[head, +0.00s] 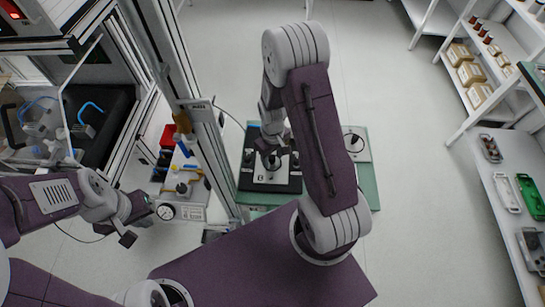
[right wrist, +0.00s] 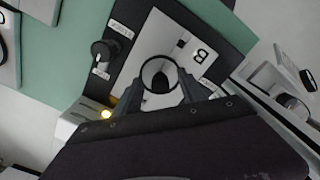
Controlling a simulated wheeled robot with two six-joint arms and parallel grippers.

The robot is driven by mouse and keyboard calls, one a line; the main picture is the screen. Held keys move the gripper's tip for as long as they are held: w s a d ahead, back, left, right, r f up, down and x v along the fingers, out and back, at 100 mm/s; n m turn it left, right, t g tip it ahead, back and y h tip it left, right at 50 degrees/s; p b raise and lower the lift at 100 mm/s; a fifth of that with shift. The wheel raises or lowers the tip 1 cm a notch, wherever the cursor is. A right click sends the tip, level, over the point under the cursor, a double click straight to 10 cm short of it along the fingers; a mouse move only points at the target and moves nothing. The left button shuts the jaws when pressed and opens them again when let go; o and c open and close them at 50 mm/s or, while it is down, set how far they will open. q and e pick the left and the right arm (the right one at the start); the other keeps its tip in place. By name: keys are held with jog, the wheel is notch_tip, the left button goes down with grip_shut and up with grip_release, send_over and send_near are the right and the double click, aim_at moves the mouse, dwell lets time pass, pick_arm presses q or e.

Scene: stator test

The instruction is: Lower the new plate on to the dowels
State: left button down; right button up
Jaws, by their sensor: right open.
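A white plate marked B (head: 270,175) lies over a black base (head: 292,186) on a green mat (head: 365,188). It also shows in the right wrist view (right wrist: 151,42). Whether the plate sits flush is hidden. My left gripper (head: 140,218) is off to the left, its fingers unclear.
Another white plate with a black knob (head: 355,143) lies right on the mat. A black knob (right wrist: 101,50) stands at the base's edge. A metal post (head: 190,100) rises left of the mat. Shelves (head: 485,75) are at right.

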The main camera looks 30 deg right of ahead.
notch_tip(320, 180, up, 9)
jog(key=shift+f, duration=0.2)
dwell(0.5)
jog(key=shift+w+a+r, duration=0.2)
jog(key=shift+r, duration=0.05)
jog(key=s+a+r+m+t, duration=0.1)
jog(key=s+a+r, duration=0.3)
jog(key=s, duration=0.5)
jog(key=shift+a+r+m, duration=0.25)
jog(key=shift+r+m, duration=0.05)
jog(key=shift+m, duration=0.6)
jog(key=shift+w, duration=0.15)
